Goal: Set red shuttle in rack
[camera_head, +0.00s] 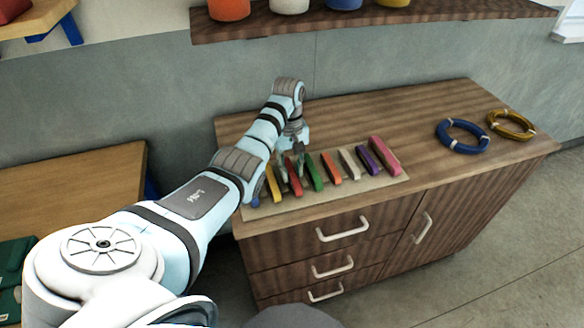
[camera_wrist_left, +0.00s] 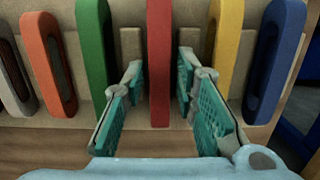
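The red shuttle (camera_head: 296,180) stands in a row of coloured shuttles on the pale rack (camera_head: 325,199) on the wooden cabinet. In the left wrist view the red shuttle (camera_wrist_left: 159,65) is upright between the green and yellow shuttles. My left gripper (camera_wrist_left: 161,75) is open, with one teal-padded finger on each side of it. Narrow gaps show between the pads and the shuttle. In the head view the left gripper (camera_head: 291,160) comes down over the row and partly hides the red shuttle. My right gripper is in neither view.
Yellow (camera_head: 274,185), green (camera_head: 315,172), orange, cream, purple and pink shuttles stand close by, with a blue one at the left end. Blue (camera_head: 462,137) and yellow (camera_head: 511,125) rope coils lie to the right. A shelf (camera_head: 400,17) with pots hangs above. The cabinet top behind the rack is clear.

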